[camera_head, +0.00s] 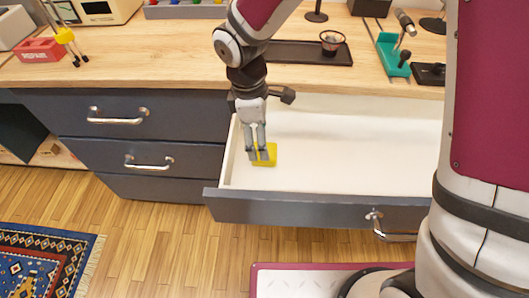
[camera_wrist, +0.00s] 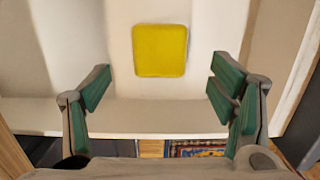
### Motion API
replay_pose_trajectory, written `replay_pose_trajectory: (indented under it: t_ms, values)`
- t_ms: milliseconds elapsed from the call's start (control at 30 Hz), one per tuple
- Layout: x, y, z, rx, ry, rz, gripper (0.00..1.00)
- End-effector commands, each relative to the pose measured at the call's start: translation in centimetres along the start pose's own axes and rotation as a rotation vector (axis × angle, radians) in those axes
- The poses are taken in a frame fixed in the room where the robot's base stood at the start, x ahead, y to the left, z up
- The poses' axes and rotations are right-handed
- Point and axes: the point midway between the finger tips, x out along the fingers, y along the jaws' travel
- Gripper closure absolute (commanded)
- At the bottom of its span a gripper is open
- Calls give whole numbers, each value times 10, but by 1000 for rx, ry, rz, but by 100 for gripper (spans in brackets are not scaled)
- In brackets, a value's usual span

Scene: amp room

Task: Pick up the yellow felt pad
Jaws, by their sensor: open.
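The yellow felt pad (camera_wrist: 160,50) is a flat square with rounded corners. It lies on the white floor of the open drawer (camera_head: 340,150), near the drawer's left front corner. In the head view the pad (camera_head: 269,159) is partly hidden behind my gripper (camera_head: 263,155). My gripper reaches down into the drawer above the pad. In the wrist view my gripper (camera_wrist: 160,90) is open with nothing between its fingers. The pad shows beyond the fingertips, roughly centred between them.
The drawer's front panel (camera_head: 310,208) and left wall (camera_head: 230,155) stand close to my gripper. The drawer is bare to the right of the pad. Above it, the wooden counter (camera_head: 180,60) holds a black tray (camera_head: 300,52) with a small bowl (camera_head: 332,42) and a teal holder (camera_head: 392,55).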

Motion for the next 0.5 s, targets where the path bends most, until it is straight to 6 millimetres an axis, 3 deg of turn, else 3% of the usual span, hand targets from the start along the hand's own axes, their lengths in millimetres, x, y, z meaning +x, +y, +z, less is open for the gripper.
replay_pose_trajectory:
  t_ms: [167, 500]
  values:
    - [11, 0, 0, -1, -1, -1, 22]
    - [54, 0, 2, -2, -1, -1, 22]
